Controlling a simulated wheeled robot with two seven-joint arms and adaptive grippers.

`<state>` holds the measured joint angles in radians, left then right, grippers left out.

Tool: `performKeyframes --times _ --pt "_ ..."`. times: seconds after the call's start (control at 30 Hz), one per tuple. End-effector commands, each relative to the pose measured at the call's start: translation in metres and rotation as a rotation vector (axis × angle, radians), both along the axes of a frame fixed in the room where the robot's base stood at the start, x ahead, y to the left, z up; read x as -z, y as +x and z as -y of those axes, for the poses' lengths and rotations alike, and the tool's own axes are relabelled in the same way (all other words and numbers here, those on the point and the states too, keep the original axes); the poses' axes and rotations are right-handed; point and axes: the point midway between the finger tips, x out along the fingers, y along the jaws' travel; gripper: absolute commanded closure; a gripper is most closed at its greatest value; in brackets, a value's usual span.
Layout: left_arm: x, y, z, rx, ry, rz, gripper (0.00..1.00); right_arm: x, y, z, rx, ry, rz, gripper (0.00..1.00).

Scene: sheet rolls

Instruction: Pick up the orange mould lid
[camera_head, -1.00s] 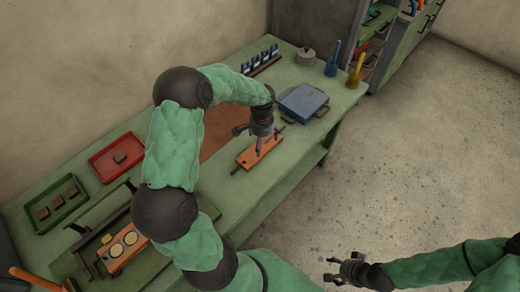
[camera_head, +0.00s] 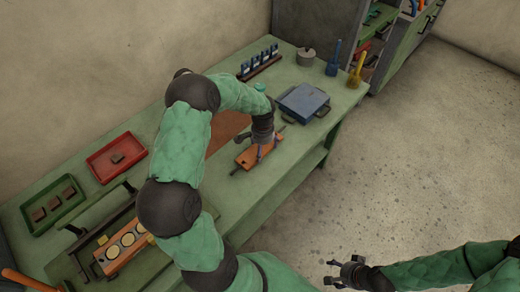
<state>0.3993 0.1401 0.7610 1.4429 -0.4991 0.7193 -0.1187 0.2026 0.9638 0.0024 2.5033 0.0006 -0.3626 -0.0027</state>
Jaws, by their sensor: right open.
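The orange mould lid (camera_head: 246,158) lies on the green bench near its front edge in the head view, with a dark bar end showing at each end. My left gripper (camera_head: 265,148) points down at the lid, its fingers at the lid's middle and right part, hiding some of it. I cannot tell whether the fingers are closed on the lid. My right gripper (camera_head: 342,272) is open and empty, over the floor at the lower right, away from the bench. An orange mould (camera_head: 108,268) with round pale cavities sits in a dark press-like frame at lower left.
A blue lidded box (camera_head: 302,103) with dark handles stands just beyond the lid. A red tray (camera_head: 103,174) and a green tray (camera_head: 40,226) hold brown blocks at left. A dark rack (camera_head: 262,66), a pot (camera_head: 306,57), and blue (camera_head: 332,68) and yellow brushes (camera_head: 355,79) stand farther back.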

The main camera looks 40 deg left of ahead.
Motion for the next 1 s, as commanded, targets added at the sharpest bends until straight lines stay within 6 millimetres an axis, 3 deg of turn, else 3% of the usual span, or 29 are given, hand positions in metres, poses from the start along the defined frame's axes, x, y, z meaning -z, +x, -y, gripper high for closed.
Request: performKeyframes --times 0.37,0.6,0.93,1.0 --pt "-0.005 0.001 -0.001 0.000 0.002 0.002 0.69 -0.001 0.000 0.000 0.000 0.000 0.000 0.36" --pt "-0.037 0.002 -0.001 -0.001 0.002 0.006 0.69 -0.010 0.000 0.000 0.000 0.000 0.000 0.36" --pt "-0.098 -0.047 0.019 -0.001 0.002 0.006 0.69 -0.029 0.000 0.000 0.000 0.000 0.000 0.36" --pt "-0.102 -0.061 0.025 0.000 0.002 0.002 0.69 -0.031 0.000 0.000 0.000 0.000 0.000 0.36"
